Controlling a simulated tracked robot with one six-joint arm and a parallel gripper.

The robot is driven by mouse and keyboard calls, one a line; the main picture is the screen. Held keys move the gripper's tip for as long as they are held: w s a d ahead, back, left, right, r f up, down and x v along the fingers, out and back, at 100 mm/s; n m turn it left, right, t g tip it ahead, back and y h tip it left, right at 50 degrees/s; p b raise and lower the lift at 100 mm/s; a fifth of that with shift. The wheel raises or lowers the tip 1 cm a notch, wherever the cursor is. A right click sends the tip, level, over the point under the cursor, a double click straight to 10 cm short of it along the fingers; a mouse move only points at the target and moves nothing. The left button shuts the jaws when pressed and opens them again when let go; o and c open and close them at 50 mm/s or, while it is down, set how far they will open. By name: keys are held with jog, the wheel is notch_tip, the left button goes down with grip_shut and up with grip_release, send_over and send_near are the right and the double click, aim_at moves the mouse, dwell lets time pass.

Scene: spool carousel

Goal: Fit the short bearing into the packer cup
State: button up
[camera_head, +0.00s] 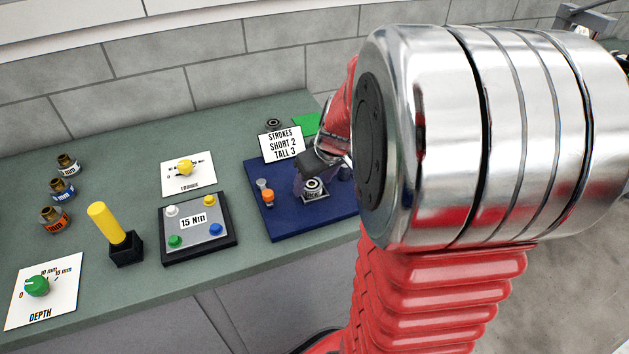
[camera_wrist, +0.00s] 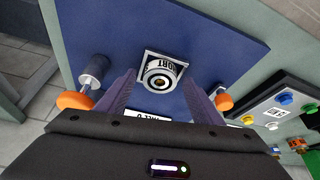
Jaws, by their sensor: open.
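A round metal piece with a dark centre (camera_wrist: 159,76) sits on a small square white plate lettered SHORT on the blue board (camera_wrist: 215,35). I cannot tell whether it is the bearing, the cup or the bearing inside the cup. It also shows in the head view (camera_head: 313,186). My gripper (camera_wrist: 167,88) is open, its two purple fingers apart on either side of the view, pointing toward that piece. In the head view my arm hides part of the blue board (camera_head: 285,220). Another ring-like metal piece (camera_head: 273,124) stands behind the strokes sign.
Orange-knobbed levers (camera_wrist: 75,101) and (camera_wrist: 224,102) flank the fingers. A sign (camera_head: 281,145) reads SHORT 2, TALL 3. The bench holds a 15 Nm button box (camera_head: 197,232), a yellow-handled tool (camera_head: 106,224), dial cards and several banded brass pieces (camera_head: 62,189).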

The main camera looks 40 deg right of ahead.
jog(key=v, duration=1.2)
dwell(0.5)
jog(key=s+a, duration=0.5)
jog(key=a, duration=0.5)
jog(key=s+a+t, duration=0.1)
jog(key=s+a, duration=0.3)
jog(key=a, duration=0.7)
jog(key=shift+s+r+n, duration=0.25)
jog(key=shift+s+n, duration=0.05)
jog(key=shift+s, duration=0.05)
